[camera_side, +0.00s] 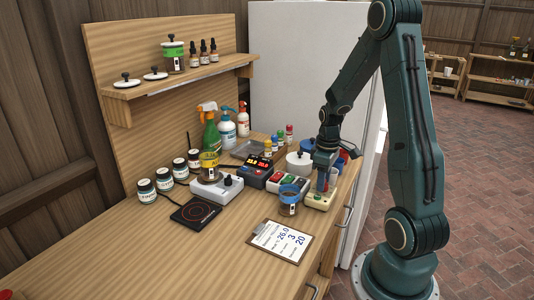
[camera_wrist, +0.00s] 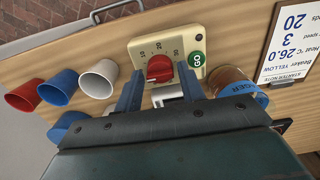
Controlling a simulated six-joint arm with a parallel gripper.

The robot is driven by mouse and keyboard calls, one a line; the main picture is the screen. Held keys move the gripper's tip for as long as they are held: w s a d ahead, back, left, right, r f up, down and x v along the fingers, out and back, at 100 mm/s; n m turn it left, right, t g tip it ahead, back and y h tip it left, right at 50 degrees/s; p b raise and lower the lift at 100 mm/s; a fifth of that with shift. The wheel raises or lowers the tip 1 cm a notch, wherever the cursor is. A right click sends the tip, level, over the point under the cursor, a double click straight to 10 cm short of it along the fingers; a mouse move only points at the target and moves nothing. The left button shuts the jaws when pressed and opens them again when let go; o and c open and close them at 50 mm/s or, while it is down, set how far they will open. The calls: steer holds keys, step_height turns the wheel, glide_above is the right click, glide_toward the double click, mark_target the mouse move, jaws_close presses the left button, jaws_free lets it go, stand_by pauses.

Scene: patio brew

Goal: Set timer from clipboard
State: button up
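The timer is a cream box (camera_wrist: 192,30) with a red knob (camera_wrist: 159,68), a dial marked 10, 20 and 30, and a green GO button (camera_wrist: 196,60). In the side view the timer (camera_side: 318,202) stands near the counter's front edge, partly hidden by my gripper. My gripper (camera_wrist: 160,76) is open, its two blue-grey fingers either side of the red knob with small gaps showing. I cannot read the knob's setting. The clipboard (camera_side: 280,242) lies flat on the counter and reads 26.0, 3 and 20; the wrist view shows part of it (camera_wrist: 290,45).
A jar with a blue band (camera_side: 289,203) stands close beside the timer. Red, blue and white cups (camera_wrist: 98,78) are on its other side.

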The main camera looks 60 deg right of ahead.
steer(key=shift+f, duration=0.35)
steer(key=c, duration=0.7)
